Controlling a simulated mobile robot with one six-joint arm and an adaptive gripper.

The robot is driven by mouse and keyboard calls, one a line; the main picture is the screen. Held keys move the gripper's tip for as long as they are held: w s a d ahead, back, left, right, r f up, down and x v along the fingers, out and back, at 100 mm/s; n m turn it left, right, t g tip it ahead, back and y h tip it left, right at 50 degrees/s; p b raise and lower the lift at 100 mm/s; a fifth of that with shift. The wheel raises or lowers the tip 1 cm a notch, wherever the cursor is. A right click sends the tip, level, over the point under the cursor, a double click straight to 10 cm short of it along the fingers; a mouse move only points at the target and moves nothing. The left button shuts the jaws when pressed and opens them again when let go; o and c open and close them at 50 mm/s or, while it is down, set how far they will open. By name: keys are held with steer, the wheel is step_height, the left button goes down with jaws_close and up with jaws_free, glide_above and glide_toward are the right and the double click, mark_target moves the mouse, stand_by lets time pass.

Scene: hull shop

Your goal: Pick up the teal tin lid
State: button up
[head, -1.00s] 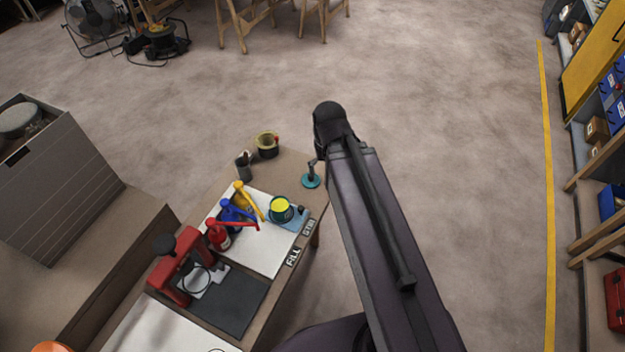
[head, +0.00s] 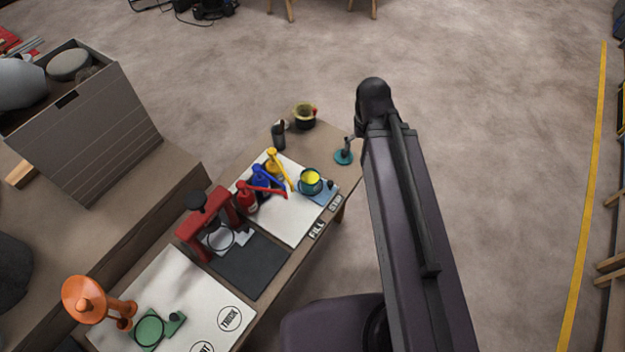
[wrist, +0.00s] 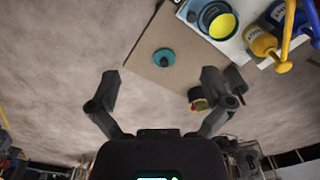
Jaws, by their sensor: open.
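The teal tin lid (head: 344,158) lies flat on the far right corner of the wooden table, a dark upright piece above it. In the wrist view the lid (wrist: 164,57) is a teal disc with a small dark spot near its middle. My gripper (wrist: 160,84) is open and empty, and the lid appears beyond and between its spread fingers, apart from them. In the head view my arm hides most of the gripper. A teal tin with yellow inside (head: 311,179) stands left of the lid on a blue mat.
Yellow (head: 273,165), blue and red pump bottles stand on a white board. A red press (head: 206,232) is nearer me. The table around the lid is bare.

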stand_by(0.3)
steer(key=c, duration=0.3)
steer(key=n+b, duration=0.1)
steer(key=b, duration=1.2)
glide_above(344, 151)
step_height(344, 151, down, 13)
steer(key=shift+w+d+f, duration=0.1)
steer(key=shift+d, duration=0.3)
step_height(344, 151, down, 8)
steer(key=b, duration=0.8)
steer(key=shift+a+f+b, duration=0.1)
steer(key=shift+f+b, duration=0.15)
steer(key=shift+b, duration=0.1)
steer(key=shift+f, duration=0.2)
steer(key=f+b, duration=0.5)
steer(key=shift+a, duration=0.2)
